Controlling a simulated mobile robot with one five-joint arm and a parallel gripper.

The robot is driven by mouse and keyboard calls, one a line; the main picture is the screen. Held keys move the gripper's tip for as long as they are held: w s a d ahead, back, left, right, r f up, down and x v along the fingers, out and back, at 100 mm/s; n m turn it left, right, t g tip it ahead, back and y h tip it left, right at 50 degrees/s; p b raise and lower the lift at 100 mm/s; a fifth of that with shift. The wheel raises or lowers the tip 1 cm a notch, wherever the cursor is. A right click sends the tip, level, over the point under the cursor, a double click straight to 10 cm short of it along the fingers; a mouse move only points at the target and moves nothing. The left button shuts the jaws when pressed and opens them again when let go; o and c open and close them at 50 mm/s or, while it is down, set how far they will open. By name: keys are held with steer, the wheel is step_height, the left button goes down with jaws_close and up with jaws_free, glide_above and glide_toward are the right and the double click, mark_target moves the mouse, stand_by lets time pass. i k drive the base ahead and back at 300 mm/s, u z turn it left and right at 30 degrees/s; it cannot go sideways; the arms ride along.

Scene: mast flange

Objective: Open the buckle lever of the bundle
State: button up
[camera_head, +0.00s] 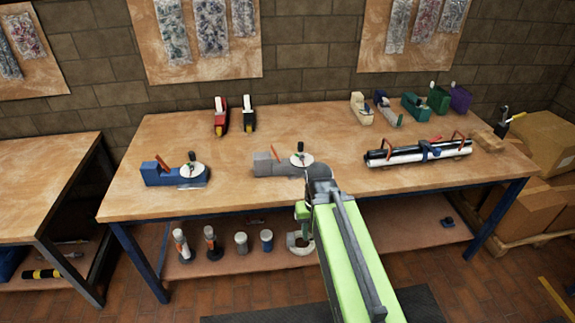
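The bundle (388,158) lies lengthwise on the right part of the workbench. It looks like dark and silver rods side by side, with an orange-red upright piece near each end. A blue strap with a buckle (430,151) goes around its middle. The buckle's lever is too small here for me to tell its position. My green arm reaches up from the bottom of the picture, and its dark end, with my gripper (318,176), is at the bench's front edge, left of the bundle and apart from it. The fingers cannot be made out.
A grey tool with a white disc (301,160) is just beyond my arm's end. A blue tool (160,174) lies at left. Red and black tools (221,115) and several coloured dispensers (415,107) stand at the back. A wooden block (488,141) is right of the bundle.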

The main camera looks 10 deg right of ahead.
mark_target(431, 141)
steer(key=u, duration=0.3)
steer(key=k, duration=0.35)
steer(key=z, duration=1.35)
steer(key=i, duration=1.5)
steer(key=u, duration=2.45)
steer(key=k, duration=0.7)
steer(key=u, duration=0.3)
